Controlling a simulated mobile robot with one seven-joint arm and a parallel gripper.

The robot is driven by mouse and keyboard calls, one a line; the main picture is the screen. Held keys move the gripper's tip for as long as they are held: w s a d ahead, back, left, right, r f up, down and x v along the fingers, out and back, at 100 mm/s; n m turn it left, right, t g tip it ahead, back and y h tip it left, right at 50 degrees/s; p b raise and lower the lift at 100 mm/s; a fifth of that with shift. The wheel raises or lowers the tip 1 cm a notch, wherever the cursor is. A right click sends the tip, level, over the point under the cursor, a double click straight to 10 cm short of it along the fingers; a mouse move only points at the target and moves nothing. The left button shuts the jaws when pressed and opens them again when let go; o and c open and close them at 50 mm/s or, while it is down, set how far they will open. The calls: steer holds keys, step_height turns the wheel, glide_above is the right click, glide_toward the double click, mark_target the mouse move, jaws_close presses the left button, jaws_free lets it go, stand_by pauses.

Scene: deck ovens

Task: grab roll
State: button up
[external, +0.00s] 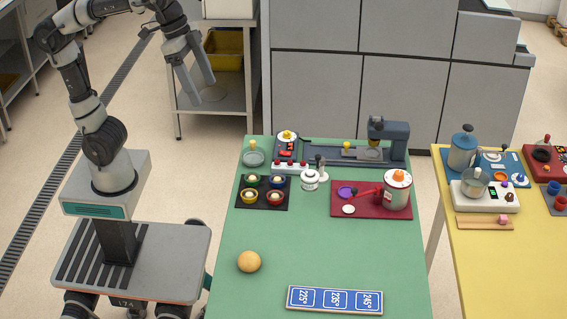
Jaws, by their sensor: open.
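A round tan roll (249,262) lies on the green table (270,299) near its left edge, toward the front. My gripper (196,90) is raised at the upper left, beyond the far left corner of the table. Its two fingers point down and are spread apart, with nothing between them. It is well away from the roll. The roll is in full view.
A blue sign with temperatures (335,300) lies right of the roll. Behind are a black mat with several small bowls (263,192) and a red tray with a canister (371,200). A yellow table (490,260) stands to the right. The table around the roll is clear.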

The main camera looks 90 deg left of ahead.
steer(key=w+d+f+m+g+b, duration=0.25)
steer(key=w+d+b, duration=0.25)
steer(key=w+d, duration=0.3)
steer(key=b, duration=0.1)
glide_above(247, 255)
steer(key=f, duration=4.4)
steer(key=shift+s+a+f, duration=0.25)
steer(key=shift+f, duration=0.1)
steer(key=shift+t, duration=0.25)
steer(key=shift+w+d+f+b, duration=0.1)
steer(key=shift+f+b, duration=0.05)
steer(key=shift+f, duration=0.9)
steer(key=shift+w+d+f+b, duration=0.1)
steer(key=shift+w+f+b, duration=0.1)
steer(key=shift+f, duration=0.85)
steer(key=shift+w+d+f+b, duration=0.1)
steer(key=shift+f+b, duration=0.05)
steer(key=shift+f, duration=0.9)
steer(key=c, duration=1.1)
